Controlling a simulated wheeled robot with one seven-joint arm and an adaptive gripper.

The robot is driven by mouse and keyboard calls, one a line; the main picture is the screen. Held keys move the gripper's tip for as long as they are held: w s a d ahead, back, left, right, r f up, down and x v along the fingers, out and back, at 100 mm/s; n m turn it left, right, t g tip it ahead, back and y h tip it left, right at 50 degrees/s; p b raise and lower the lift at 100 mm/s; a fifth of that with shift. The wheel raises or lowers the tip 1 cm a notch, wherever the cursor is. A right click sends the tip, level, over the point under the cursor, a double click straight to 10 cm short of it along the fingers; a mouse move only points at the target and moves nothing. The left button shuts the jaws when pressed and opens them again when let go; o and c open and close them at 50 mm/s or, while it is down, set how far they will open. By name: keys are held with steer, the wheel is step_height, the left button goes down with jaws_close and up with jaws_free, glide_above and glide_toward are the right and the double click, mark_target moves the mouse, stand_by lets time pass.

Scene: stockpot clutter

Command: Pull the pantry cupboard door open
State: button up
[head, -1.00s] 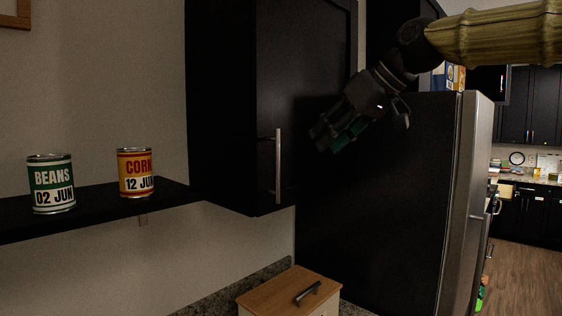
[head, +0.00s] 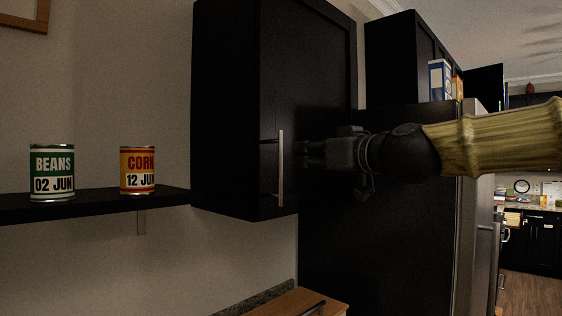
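The pantry cupboard (head: 230,110) is a black wall cabinet in the middle of the head view. Its door (head: 307,75) is shut and carries a vertical silver bar handle (head: 281,168) near its lower left edge. My gripper (head: 305,154) is just to the right of the handle, level with its upper half and pointing left toward it. A small gap shows between the fingertips and the bar. The fingers are dark against the black door, so I cannot tell how far apart they are.
A black shelf (head: 100,203) at left holds a green beans can (head: 52,172) and a yellow-red corn can (head: 138,170). A black fridge (head: 400,235) stands right of the cupboard, with boxes (head: 440,80) on top. A wooden-topped box (head: 297,303) sits below.

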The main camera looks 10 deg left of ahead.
mark_target(282, 155)
steer(key=shift+p+x, duration=1.7)
steer(key=shift+x, duration=3.6)
jaws_close()
